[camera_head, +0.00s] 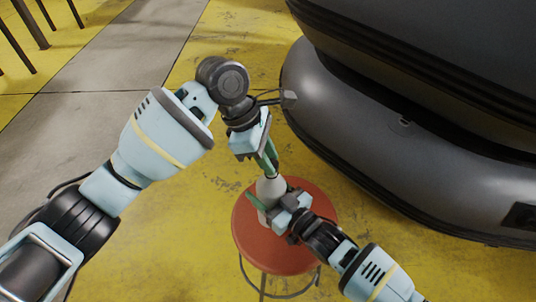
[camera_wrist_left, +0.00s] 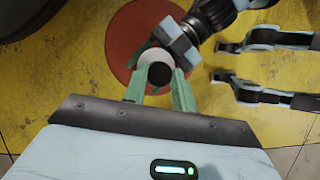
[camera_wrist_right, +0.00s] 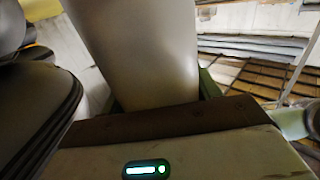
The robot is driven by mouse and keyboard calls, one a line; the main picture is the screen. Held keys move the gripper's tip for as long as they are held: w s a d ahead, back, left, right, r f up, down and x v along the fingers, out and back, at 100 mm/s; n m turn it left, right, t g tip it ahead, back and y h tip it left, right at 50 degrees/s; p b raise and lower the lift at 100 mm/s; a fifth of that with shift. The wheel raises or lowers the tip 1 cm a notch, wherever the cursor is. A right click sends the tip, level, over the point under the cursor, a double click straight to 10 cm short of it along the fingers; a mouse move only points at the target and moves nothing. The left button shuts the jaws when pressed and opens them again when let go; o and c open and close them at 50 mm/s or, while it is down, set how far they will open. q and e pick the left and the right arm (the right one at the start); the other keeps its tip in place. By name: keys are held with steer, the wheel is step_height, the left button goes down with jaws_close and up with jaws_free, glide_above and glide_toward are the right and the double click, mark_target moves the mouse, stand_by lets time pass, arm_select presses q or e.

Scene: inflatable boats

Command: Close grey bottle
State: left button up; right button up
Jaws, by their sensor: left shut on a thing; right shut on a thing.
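The grey bottle (camera_head: 270,187) stands upright over a round red stool (camera_head: 285,258). It also shows from above in the left wrist view (camera_wrist_left: 151,57) and fills the middle of the right wrist view (camera_wrist_right: 140,50). My right gripper (camera_head: 267,205) is shut on the bottle's body from the side. My left gripper (camera_head: 268,162) points down from above and is shut on a dark round cap (camera_wrist_left: 159,75) at the bottle's top. The green fingers lie on either side of the cap. The cap is mostly hidden in the head view, so I cannot tell how tightly it is seated.
A large dark grey inflatable boat (camera_head: 400,135) stands close on the right and behind the stool. The floor is yellow with a grey strip (camera_head: 120,50) on the left. Dark thin legs of furniture (camera_head: 38,25) show at the far top left. Open floor lies left of the stool.

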arm_select(q)
steer(key=shift+f, duration=0.55)
